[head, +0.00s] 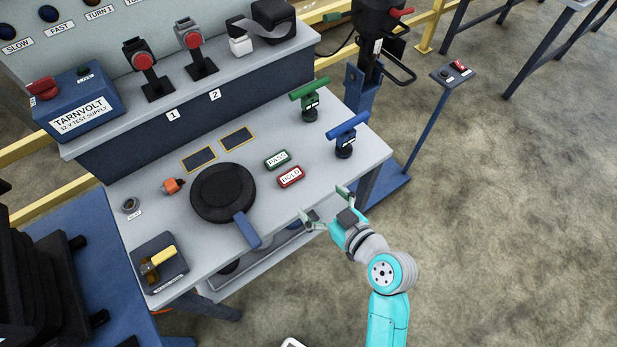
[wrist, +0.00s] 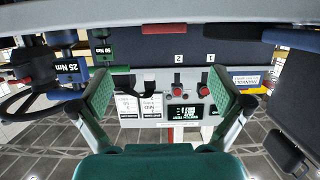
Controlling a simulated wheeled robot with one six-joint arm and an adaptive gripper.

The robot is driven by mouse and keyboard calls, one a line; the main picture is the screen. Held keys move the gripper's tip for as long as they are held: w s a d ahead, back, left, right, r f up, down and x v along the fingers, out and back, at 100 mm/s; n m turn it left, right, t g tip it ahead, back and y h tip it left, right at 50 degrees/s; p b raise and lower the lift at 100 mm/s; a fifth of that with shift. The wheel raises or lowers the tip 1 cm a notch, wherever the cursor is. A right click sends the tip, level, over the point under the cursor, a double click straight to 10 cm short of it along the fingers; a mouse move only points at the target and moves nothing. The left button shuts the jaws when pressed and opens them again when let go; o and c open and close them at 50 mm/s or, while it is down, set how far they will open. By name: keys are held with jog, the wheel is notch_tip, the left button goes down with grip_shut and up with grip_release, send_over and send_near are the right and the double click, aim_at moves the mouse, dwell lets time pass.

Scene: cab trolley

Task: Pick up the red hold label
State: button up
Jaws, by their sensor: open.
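The red hold label (head: 290,177) is a small red block with a white "HOLD" face, lying flat on the grey bench top near its front edge. In the wrist view, which is upside down, its red edge (wrist: 163,29) shows near the top middle. My gripper (head: 327,205) is open and empty at the bench's front edge, in front of the label and apart from it. Its two green-padded fingers (wrist: 160,88) are spread wide in the wrist view, with the label's edge seen between and beyond them.
A green pass label (head: 277,160) lies just behind the hold label. A green-handled tool (head: 310,102) and a blue-handled tool (head: 346,137) stand to the right. A black round pan-like object (head: 222,192) with a blue handle lies to the left. Bare bench surrounds the label's front.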

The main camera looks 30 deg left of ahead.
send_near(292, 177)
jog(key=w+a, duration=0.2)
jog(key=shift+w+a+f, duration=0.1)
jog(key=shift+a+f, duration=0.25)
jog(key=shift+a, duration=0.05)
jog(key=shift+s+x, duration=0.2)
jog(key=shift+x, duration=1.1)
jog(key=shift+s+x, duration=0.25)
jog(key=shift+x, duration=1)
jog(key=shift+a+f, duration=0.15)
jog(key=c, duration=0.9)
